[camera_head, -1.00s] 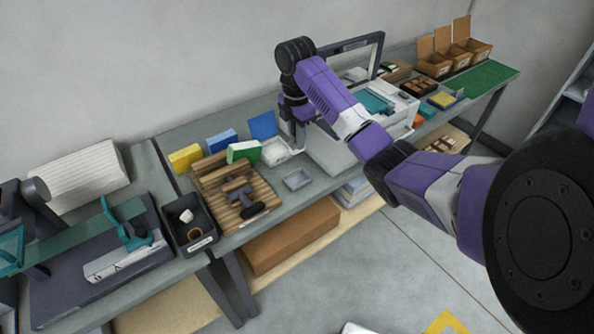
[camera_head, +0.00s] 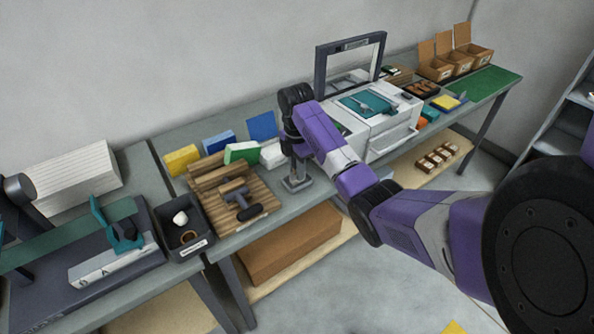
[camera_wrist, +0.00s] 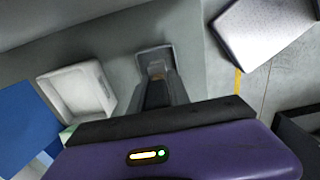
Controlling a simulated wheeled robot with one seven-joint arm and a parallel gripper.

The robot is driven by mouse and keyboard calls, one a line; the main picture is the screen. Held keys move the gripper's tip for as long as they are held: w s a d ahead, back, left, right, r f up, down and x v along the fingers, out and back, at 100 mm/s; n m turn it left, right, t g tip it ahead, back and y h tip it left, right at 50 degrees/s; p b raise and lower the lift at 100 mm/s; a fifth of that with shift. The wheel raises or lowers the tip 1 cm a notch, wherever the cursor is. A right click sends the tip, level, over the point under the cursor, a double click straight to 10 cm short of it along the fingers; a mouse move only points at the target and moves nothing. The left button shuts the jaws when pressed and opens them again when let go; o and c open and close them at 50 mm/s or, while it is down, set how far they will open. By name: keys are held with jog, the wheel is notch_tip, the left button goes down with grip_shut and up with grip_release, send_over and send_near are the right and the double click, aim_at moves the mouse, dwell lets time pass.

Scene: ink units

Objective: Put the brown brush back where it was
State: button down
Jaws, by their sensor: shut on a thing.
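My gripper (camera_head: 297,174) points down over a small grey tray (camera_head: 286,187) at the bench's front edge. In the wrist view, my gripper's dark fingers (camera_wrist: 158,88) are close together. A small brown bit, seemingly the brown brush (camera_wrist: 157,70), shows at their tips; most of it is hidden. The grey tray (camera_wrist: 143,52) lies around and beyond the tips in that view. I cannot tell whether the brush touches the tray's floor.
A slatted wooden board (camera_head: 262,190) with a dark tool stands left of the tray. A white open box (camera_head: 272,155) and coloured boxes stand behind. A white printer-like machine (camera_head: 398,122) is to the right. A dark bin (camera_head: 168,222) stands further left.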

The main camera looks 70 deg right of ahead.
jog(key=shift+f, duration=0.25)
jog(key=shift+f, duration=0.1)
jog(key=c, duration=1.2)
grip_release()
notch_tip(320, 180, up, 12)
jog(key=p, duration=0.5)
